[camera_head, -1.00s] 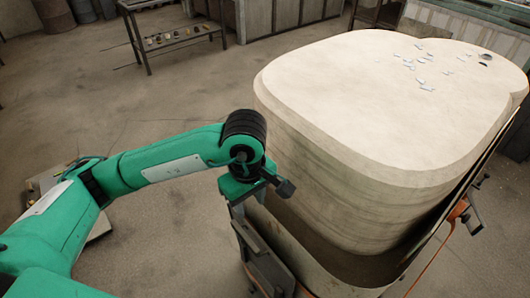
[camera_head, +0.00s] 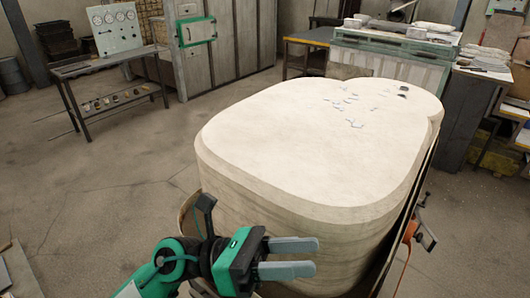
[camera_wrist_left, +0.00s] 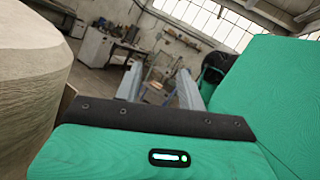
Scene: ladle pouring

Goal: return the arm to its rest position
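My left gripper (camera_head: 315,256) is in front of the near side of the large pale rounded block in the head view. Its two grey fingers point right, apart, with nothing between them. In the left wrist view the fingers (camera_wrist_left: 159,82) also stand apart and empty, with the room showing between them. My green left arm comes in from the bottom left, and most of it is out of the frame. My right gripper is in neither view.
The large pale block (camera_head: 290,150) fills the centre, with small bluish flakes (camera_head: 352,108) on its top. A metal table (camera_head: 100,65) with gauges and small items stands at the far left. The floor (camera_head: 110,190) left of the block is mostly clear.

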